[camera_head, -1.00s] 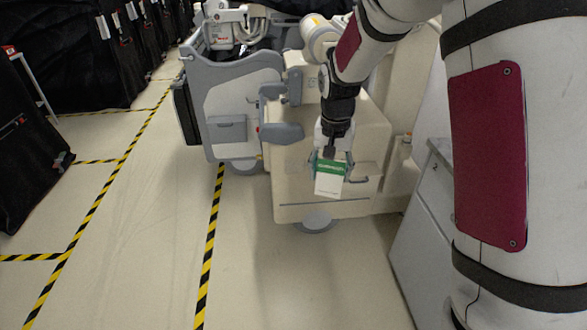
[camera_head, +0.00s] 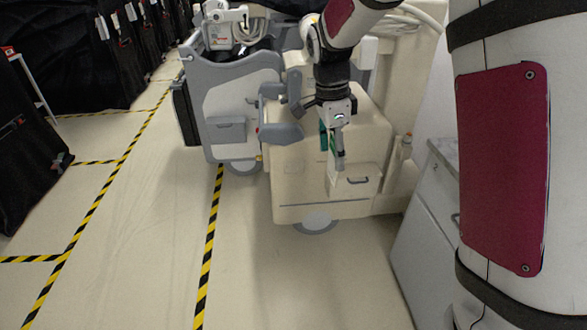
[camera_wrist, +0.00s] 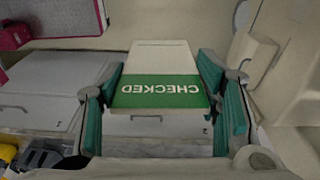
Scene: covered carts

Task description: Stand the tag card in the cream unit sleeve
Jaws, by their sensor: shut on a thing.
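The tag card (camera_wrist: 160,55) is white with a green band reading "CHECKED", which is upside down in the wrist view. My gripper (camera_wrist: 160,88) is shut on it, with teal pads at the card's left and right edges. In the head view my gripper (camera_head: 332,150) hangs in front of the cream unit (camera_head: 295,180), near its front face. The card shows there only as a narrow pale strip (camera_head: 332,180), seen almost edge-on below the fingers. I cannot make out the sleeve clearly in either view.
A grey and white cart (camera_head: 240,95) stands left of the cream unit. A light grey cabinet (camera_head: 425,215) is close on the right. Black covered carts (camera_head: 25,145) line the far left. The floor in front is clear, with yellow-black tape (camera_head: 210,240).

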